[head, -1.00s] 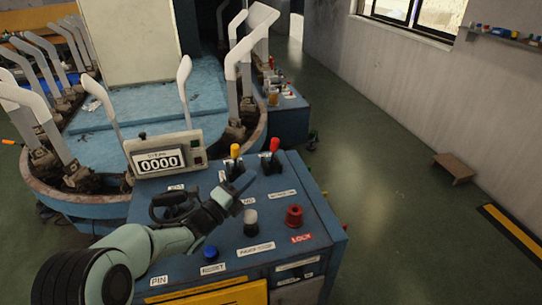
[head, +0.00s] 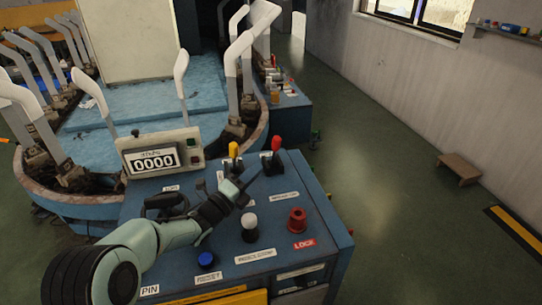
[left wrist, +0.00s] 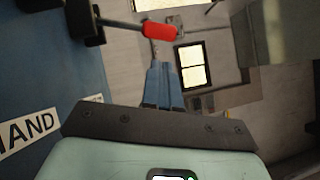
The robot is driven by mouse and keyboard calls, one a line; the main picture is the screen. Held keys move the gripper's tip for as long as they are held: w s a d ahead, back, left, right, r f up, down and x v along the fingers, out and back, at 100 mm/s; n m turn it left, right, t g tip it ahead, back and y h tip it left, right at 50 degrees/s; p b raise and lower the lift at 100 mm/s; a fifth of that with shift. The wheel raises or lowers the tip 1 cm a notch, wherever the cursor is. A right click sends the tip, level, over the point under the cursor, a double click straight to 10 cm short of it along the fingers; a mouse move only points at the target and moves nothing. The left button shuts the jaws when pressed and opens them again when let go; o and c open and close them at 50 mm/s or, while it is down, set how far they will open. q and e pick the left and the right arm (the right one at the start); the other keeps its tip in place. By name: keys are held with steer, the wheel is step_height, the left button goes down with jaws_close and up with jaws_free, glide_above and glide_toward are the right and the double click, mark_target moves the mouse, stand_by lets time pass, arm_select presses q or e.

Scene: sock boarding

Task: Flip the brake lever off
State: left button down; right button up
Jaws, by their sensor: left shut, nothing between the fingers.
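A red-tipped lever (head: 276,144) stands upright at the back right of the blue control box (head: 200,240). A yellow-tipped lever (head: 234,149) stands to its left. The labels do not let me tell which one is the brake. My left gripper (head: 257,174) is shut and empty, its fingertips just in front of the red lever's base in the head view. In the left wrist view, the red handle (left wrist: 159,31) on its grey rod lies just beyond the blue shut fingers (left wrist: 163,68). I cannot tell whether they touch. My right gripper is not in view.
A counter display (head: 155,158) reading 0000 stands at the box's back left. A white knob (head: 249,222), a red knob (head: 297,221) and a blue button (head: 206,260) are on the box top.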

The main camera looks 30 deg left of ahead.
mark_target(274, 151)
arm_select(q)
steer(key=x, duration=0.7)
steer(key=shift+w, duration=0.3)
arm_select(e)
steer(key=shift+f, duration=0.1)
arm_select(q)
steer(key=shift+r, duration=0.1)
steer(key=w+a+r+n+p, duration=0.1)
steer(key=p, duration=0.1)
steer(key=w+a+r+n+g+p, duration=0.1)
steer(key=a, duration=0.1)
steer(key=shift+w+n+g+y+p, duration=0.3)
steer(key=shift+p, duration=0.05)
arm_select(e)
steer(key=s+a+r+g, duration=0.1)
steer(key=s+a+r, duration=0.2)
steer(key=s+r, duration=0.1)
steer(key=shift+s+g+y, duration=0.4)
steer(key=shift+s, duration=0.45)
arm_select(q)
steer(key=shift+s+d, duration=0.1)
